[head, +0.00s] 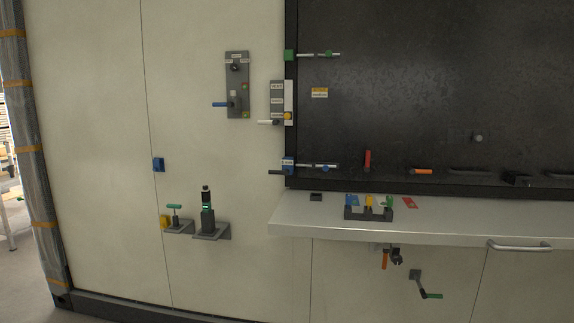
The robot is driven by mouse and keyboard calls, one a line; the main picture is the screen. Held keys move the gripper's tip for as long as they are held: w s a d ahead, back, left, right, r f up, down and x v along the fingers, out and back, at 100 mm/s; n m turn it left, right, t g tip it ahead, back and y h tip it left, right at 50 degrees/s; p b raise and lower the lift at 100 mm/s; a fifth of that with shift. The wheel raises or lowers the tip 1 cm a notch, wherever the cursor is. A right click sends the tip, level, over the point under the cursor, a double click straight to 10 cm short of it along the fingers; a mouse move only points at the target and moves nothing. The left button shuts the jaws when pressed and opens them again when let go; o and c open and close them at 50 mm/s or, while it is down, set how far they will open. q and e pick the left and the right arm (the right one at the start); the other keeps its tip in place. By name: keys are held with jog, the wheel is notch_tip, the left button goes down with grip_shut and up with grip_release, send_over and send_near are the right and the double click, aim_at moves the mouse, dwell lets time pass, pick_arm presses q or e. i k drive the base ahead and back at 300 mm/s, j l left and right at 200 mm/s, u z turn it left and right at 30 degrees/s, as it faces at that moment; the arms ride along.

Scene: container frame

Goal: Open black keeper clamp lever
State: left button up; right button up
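A short black lever (275,172) sticks out to the left, about level, from a small blue block (288,163) on the lower left edge of the dark panel. It appears to be the black keeper clamp lever, but the label by it is too small to read. A metal rod with a blue knob (325,168) runs right from the block. Neither of my grippers is in view, and nothing touches the lever.
A white-handled lever (266,122) and a grey plate with a blue lever (220,104) are above. Bracketed fixtures (210,232) stand out lower left. A white shelf (460,226) holding a dark rack (368,214) juts out at right.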

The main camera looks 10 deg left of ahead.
aim_at(285, 172)
jog(key=i+l, duration=0.15)
jog(key=i, duration=0.35)
jog(key=i+l, duration=0.2)
jog(key=i, duration=0.3)
jog(key=i+l, duration=0.15)
jog(key=i, duration=0.35)
jog(key=i+l, duration=0.2)
jog(key=i, duration=0.3)
